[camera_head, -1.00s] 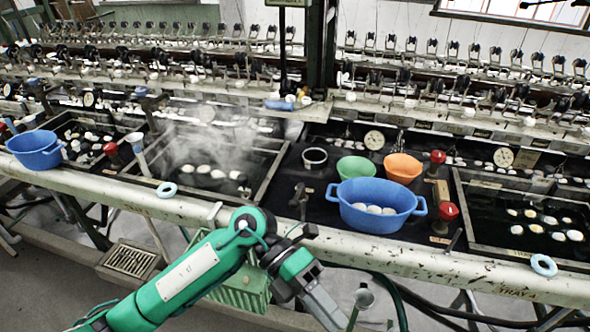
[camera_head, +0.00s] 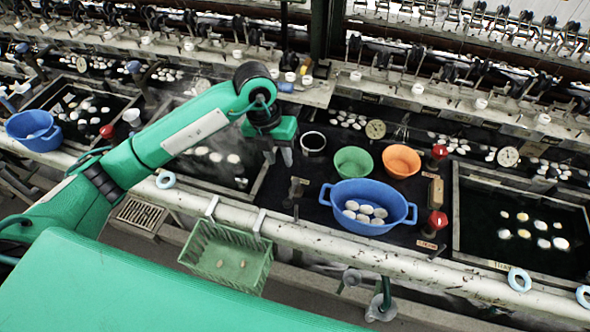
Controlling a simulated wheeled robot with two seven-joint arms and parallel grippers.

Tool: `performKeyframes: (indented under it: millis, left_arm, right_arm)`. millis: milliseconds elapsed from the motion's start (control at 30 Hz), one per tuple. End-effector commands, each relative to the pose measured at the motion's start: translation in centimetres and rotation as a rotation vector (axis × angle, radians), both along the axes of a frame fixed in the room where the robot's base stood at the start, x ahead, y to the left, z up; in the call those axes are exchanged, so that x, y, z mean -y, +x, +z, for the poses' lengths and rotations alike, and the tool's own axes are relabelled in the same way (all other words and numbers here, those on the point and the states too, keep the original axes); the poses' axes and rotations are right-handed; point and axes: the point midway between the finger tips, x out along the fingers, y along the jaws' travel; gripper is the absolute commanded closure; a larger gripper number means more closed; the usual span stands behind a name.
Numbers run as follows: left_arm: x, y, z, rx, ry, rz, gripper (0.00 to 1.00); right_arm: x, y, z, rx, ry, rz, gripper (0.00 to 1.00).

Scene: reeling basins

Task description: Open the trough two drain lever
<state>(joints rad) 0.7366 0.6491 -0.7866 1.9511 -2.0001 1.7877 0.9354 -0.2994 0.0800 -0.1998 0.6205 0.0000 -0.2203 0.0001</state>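The middle trough (camera_head: 226,181) holds dark water with pale cocoons. A dark upright lever-like fitting (camera_head: 296,194) stands on the deck to its right. Below the front rail, a grey valve-like fitting (camera_head: 381,306) hangs on a pipe. I cannot tell for certain which of these is the trough two drain lever. My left gripper (camera_head: 279,157) points down over the right side of the middle trough, above and left of the dark fitting and apart from it. Its two fingers look apart, with nothing between them. My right gripper is not in view.
A blue basin of cocoons (camera_head: 368,225), a green bowl (camera_head: 353,163) and an orange bowl (camera_head: 401,161) stand on the deck at right. A green basket (camera_head: 205,256) hangs from the front rail (camera_head: 330,246). Another blue basin (camera_head: 36,143) sits at left.

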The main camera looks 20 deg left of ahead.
Motion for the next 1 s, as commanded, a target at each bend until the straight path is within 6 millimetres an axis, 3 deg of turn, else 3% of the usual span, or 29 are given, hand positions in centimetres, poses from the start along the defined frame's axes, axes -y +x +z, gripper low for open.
performKeyframes:
  millis: [167, 700, 1000]
  left_arm:
    - [0.3, -0.1, -1.6, -0.005, 0.002, 0.002, 0.71]
    - [2.3, -0.3, -11.7, -0.004, 0.002, 0.001, 0.71]
    - [2.7, -0.2, -13.5, 0.0, 0.001, 0.0, 0.71]
  right_arm:
    - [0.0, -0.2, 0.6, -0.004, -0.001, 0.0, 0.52]
    - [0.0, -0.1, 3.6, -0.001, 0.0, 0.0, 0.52]
    - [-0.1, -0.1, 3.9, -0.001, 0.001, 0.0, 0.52]
